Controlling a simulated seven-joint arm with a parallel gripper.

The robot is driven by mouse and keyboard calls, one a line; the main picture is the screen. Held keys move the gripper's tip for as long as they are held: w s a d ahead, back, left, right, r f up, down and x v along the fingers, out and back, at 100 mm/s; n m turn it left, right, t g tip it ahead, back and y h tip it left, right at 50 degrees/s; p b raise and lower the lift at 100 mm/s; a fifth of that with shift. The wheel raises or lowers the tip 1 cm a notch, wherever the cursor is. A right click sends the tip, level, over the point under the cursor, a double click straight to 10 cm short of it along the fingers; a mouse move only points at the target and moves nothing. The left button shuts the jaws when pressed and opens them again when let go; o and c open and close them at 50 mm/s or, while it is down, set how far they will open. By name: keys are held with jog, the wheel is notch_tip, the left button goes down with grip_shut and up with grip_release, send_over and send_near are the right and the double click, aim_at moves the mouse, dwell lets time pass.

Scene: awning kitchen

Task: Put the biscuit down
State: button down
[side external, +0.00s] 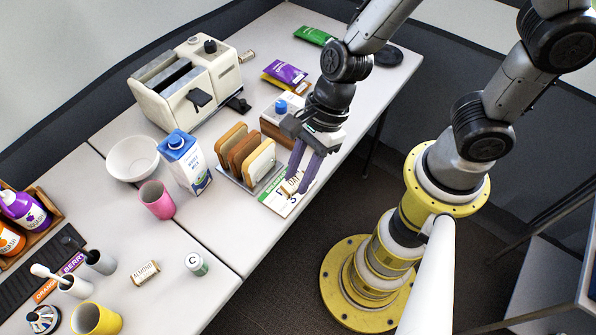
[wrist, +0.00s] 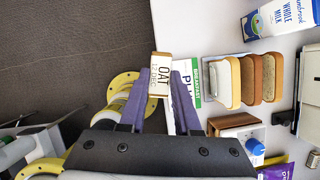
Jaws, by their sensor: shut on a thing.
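The biscuit (side external: 290,186) is a small tan bar with a white label. In the wrist view the label on the biscuit (wrist: 160,75) reads OAT 12 DEC. My gripper (side external: 298,184) points down and is shut on it; in the wrist view the purple fingers of my gripper (wrist: 160,82) stand on either side of it. The biscuit is over or on a white card with a green edge (side external: 274,200), near the table edge. I cannot tell whether it touches the card. The wrist view shows the card (wrist: 194,77) partly hidden behind a finger.
A rack of bread slices (side external: 243,155) stands beside the card. A milk carton (side external: 187,163), pink cup (side external: 157,199), white bowl (side external: 133,159) and toaster (side external: 187,82) stand further left. An ALMOND bar (side external: 145,272) lies on the nearer table. Free table lies left of the card.

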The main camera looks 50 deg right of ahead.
jog(key=shift+s, duration=0.2)
jog(key=shift+a+r+m, duration=0.15)
jog(key=shift+a+m, duration=0.1)
jog(key=shift+m, duration=0.25)
jog(key=w+a+r+m+t, duration=0.1)
jog(key=w+a+r, duration=0.2)
jog(key=w, duration=0.2)
jog(key=w+a+r+m, duration=0.1)
jog(key=w+a+r, duration=0.3)
jog(key=w, duration=0.2)
jog(key=w+a+r+m+h, duration=0.1)
jog(key=w+a+r+m, duration=0.2)
jog(key=w, duration=0.9)
jog(key=t, duration=0.1)
send_over(144, 168)
notch_tip(144, 168, down, 7)
jog(key=shift+f, duration=6.15)
